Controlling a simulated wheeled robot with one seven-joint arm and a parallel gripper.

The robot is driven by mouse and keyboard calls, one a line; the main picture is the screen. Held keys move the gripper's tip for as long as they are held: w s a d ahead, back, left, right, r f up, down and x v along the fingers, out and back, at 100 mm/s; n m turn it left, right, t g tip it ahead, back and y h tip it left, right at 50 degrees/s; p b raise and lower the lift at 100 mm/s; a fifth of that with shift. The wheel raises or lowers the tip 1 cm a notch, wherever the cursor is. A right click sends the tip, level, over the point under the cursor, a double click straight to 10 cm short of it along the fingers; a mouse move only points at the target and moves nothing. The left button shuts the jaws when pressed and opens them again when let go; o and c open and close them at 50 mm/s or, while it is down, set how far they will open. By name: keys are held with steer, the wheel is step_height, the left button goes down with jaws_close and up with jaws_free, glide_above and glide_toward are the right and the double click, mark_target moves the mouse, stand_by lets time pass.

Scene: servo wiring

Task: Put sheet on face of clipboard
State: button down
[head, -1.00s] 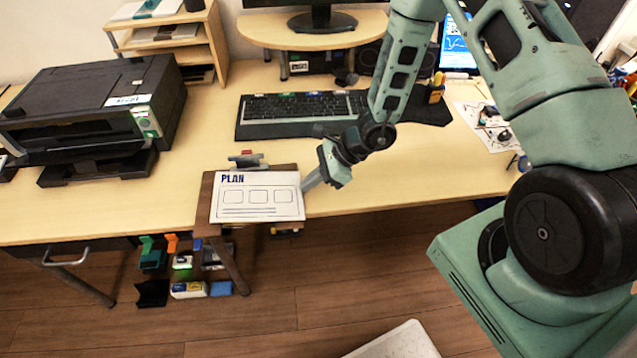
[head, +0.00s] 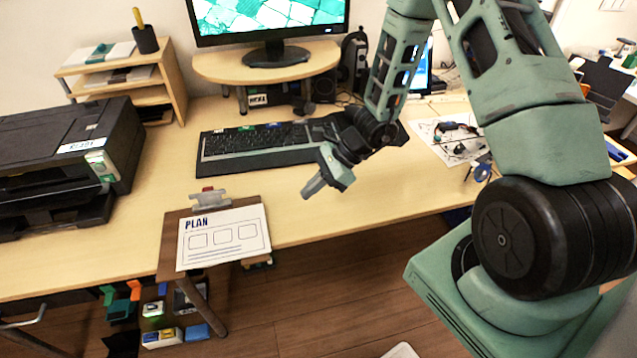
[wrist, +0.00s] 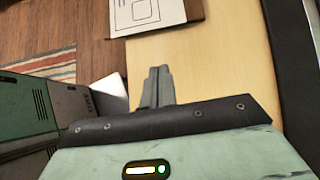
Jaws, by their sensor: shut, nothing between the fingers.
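The white sheet (head: 224,237) is marked PLAN with drawn boxes and lines. It lies flat on the face of the brown clipboard (head: 172,250), below the metal clip (head: 210,199). The clipboard rests at the desk's front edge. In the wrist view the sheet (wrist: 135,14) shows partly at the top, with the clipboard's brown edge (wrist: 194,10) beside it. My gripper (head: 309,192) is shut and empty, above the desk to the right of the clipboard and apart from it. Its closed fingers also show in the wrist view (wrist: 158,85).
A keyboard (head: 255,146) lies behind the clipboard, under a monitor on a riser (head: 230,68). A printer (head: 65,150) stands at the left. Several small items (head: 165,335) sit below the desk edge. The desk right of my gripper (head: 400,200) is clear.

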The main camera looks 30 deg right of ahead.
steer(key=shift+v, duration=1.25)
steer(key=shift+f, duration=0.1)
